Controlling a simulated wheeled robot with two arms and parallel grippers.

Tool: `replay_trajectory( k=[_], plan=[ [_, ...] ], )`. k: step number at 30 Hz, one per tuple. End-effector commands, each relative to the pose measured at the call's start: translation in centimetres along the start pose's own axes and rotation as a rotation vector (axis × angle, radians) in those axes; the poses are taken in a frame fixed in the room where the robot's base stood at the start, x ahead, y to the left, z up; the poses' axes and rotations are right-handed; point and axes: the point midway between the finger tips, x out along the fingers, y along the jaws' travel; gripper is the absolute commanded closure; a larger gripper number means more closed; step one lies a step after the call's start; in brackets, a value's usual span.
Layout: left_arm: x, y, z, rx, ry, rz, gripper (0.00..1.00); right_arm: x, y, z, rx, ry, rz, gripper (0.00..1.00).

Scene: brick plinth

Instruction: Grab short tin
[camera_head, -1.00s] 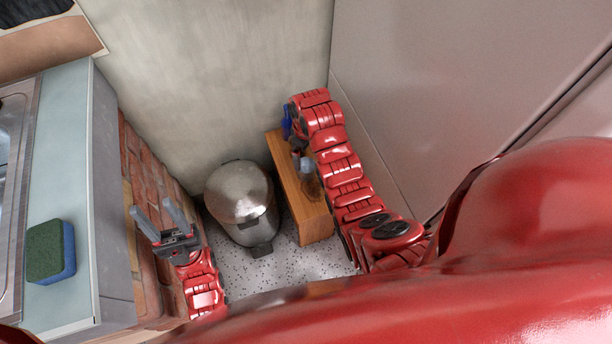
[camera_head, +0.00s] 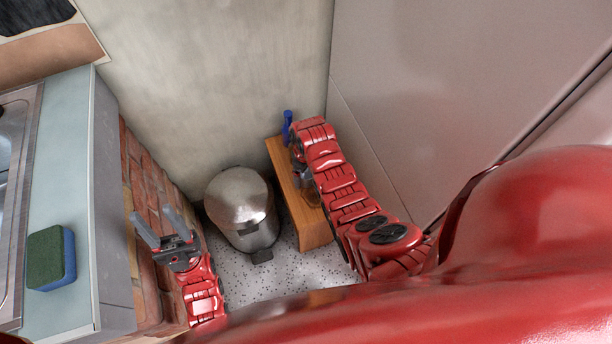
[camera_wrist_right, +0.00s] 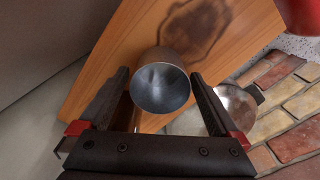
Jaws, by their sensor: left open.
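The short tin (camera_wrist_right: 160,88) is a grey metal cylinder in the right wrist view. It stands on a wooden surface, its round end facing the camera. My right gripper (camera_wrist_right: 159,73) is open, with one finger on each side of the tin; I cannot tell whether either finger touches it. In the head view my right arm hides much of that gripper and the tin beside the wooden top. My left gripper (camera_head: 160,228) is open and empty at the lower left, in front of the brick plinth and away from the tin.
A wooden bench (camera_head: 315,230) stands against the wall, with a blue object (camera_head: 287,122) at its far end. A metal pedal bin (camera_head: 240,200) stands left of it. A counter with a green-and-blue sponge (camera_head: 50,258) is at the left. Speckled floor shows between.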

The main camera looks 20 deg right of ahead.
Motion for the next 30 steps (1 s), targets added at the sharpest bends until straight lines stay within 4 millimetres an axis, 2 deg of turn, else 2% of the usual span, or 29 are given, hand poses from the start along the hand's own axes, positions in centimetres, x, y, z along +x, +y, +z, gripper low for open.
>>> replay_trajectory(
  k=[1,2,12,23,26,30],
  plan=[
    [0.0,0.0,0.0,0.000,0.000,0.000,0.50,0.0,0.0,0.0,0.000,0.000,0.000,0.13],
    [0.0,0.0,0.0,0.000,0.000,0.000,0.50,0.0,0.0,0.0,0.000,0.000,0.000,0.18],
    [0.0,0.0,0.0,0.000,0.000,0.000,0.50,0.0,0.0,0.0,0.000,0.000,0.000,0.79],
    [0.0,0.0,0.0,0.000,0.000,0.000,0.50,-0.3,0.0,0.0,0.001,0.000,0.000,0.81],
    [0.0,0.0,0.0,0.000,0.000,0.000,0.50,-0.8,0.0,0.0,0.001,0.002,0.001,0.81],
    [0.1,0.0,0.0,0.000,0.000,0.000,0.50,-2.9,0.1,-0.1,0.001,0.004,0.003,0.81]
  ],
)
